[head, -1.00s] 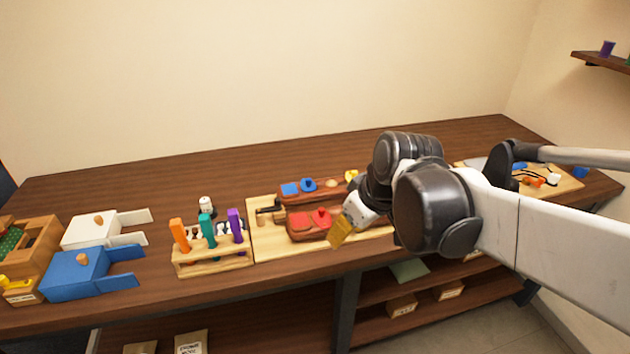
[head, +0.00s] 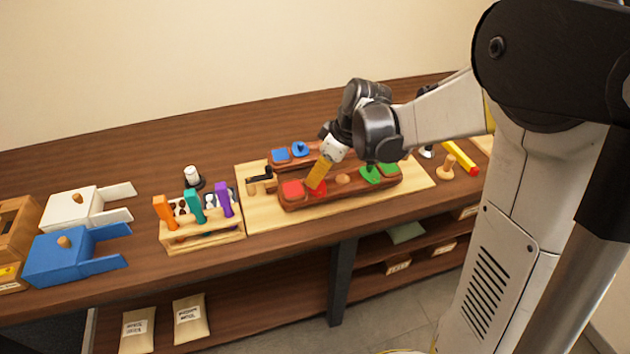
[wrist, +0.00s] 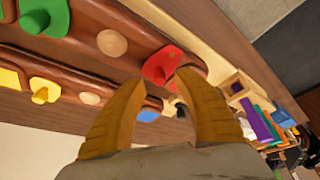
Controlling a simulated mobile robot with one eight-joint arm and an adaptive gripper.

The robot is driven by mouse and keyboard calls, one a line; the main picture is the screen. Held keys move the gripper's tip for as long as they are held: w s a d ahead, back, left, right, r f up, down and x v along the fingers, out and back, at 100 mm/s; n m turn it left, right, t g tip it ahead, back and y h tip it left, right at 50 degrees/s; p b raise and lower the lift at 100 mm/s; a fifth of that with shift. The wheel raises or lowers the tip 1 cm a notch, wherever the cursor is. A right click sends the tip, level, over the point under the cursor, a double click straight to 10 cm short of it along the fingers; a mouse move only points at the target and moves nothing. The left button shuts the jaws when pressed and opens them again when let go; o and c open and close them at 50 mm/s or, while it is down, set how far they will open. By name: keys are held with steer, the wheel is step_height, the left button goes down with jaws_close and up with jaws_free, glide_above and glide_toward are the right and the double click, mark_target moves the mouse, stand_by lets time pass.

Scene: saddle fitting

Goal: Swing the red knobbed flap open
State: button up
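The red knobbed flap (head: 320,189) lies on the front dark-red wooden bar, beside a flat red square (head: 292,189). My gripper (head: 315,184) points down over the flap and partly covers it in the head view. In the wrist view the flap (wrist: 165,61) and its knob show just beyond the fingertips. The two yellow fingers (wrist: 161,82) are apart, with the knob in line with the gap between them. I cannot tell whether the fingertips reach down beside the knob or touch it.
A wooden peg (head: 343,179) and a green knobbed flap (head: 370,175) sit right of the red flap on the same bar. Behind is a bar with a blue knobbed flap (head: 300,148). A rack of coloured handles (head: 203,236) stands left of the pale board (head: 262,222).

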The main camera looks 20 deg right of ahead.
steer(key=shift+x, duration=1)
